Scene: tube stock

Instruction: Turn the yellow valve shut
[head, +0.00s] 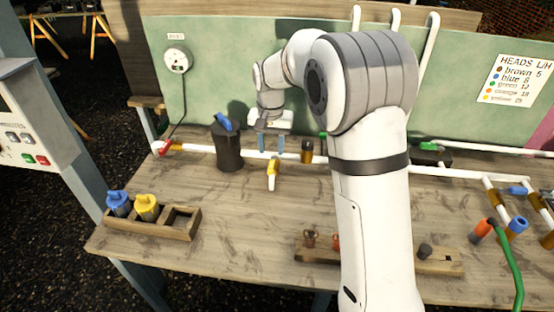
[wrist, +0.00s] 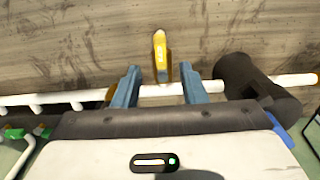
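The yellow valve (head: 273,174) sits on the white pipe (head: 200,149) that runs along the back of the bench. Its handle points across the pipe, toward the bench's front edge. My gripper (head: 272,143) is above the pipe by the valve, with its blue fingers apart and nothing between their tips that I can make out as held. In the wrist view the yellow valve (wrist: 161,57) shows centrally, just past the gap between the open fingers (wrist: 160,80). I cannot tell whether a finger touches the pipe.
A dark cylinder with a blue handle (head: 229,150) stands close left of my gripper. A red valve (head: 167,147) is at the pipe's left end. A wooden rack (head: 180,233) holds blue and yellow pieces. A gauge (head: 177,60) hangs on the green panel.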

